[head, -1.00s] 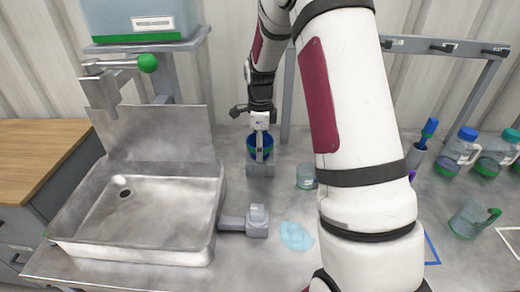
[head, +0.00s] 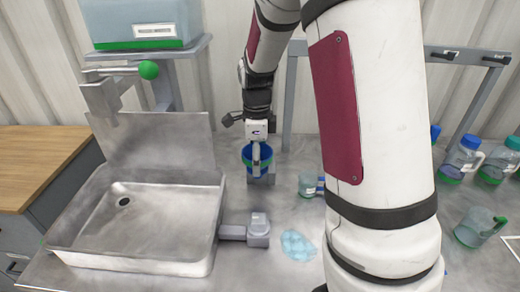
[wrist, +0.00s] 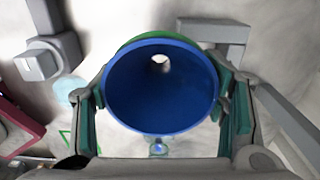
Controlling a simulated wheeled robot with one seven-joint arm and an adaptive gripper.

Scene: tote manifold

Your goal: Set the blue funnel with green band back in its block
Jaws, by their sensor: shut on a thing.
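The blue funnel with a green band (head: 248,158) is in my gripper (head: 258,167), at the back of the worktop right of the sink. In the wrist view, the fingers of my gripper (wrist: 161,104) press on both sides of the funnel (wrist: 160,110). I look into its wide mouth and see a pale spot through its outlet. A grey block (head: 269,178) shows just below and to the right of the funnel, partly hidden by it. The funnel looks apart from the block, but the gap is hard to judge. Another grey block (head: 258,231) stands by the sink's right side.
The metal sink (head: 70,225) is at left. A pale blue puddle (head: 297,246) lies in front. A clear cup (head: 306,184) stands right of the funnel. Jugs (head: 461,160) and a clear jug (head: 478,228) stand at right. A grey shelf post (head: 288,110) rises behind.

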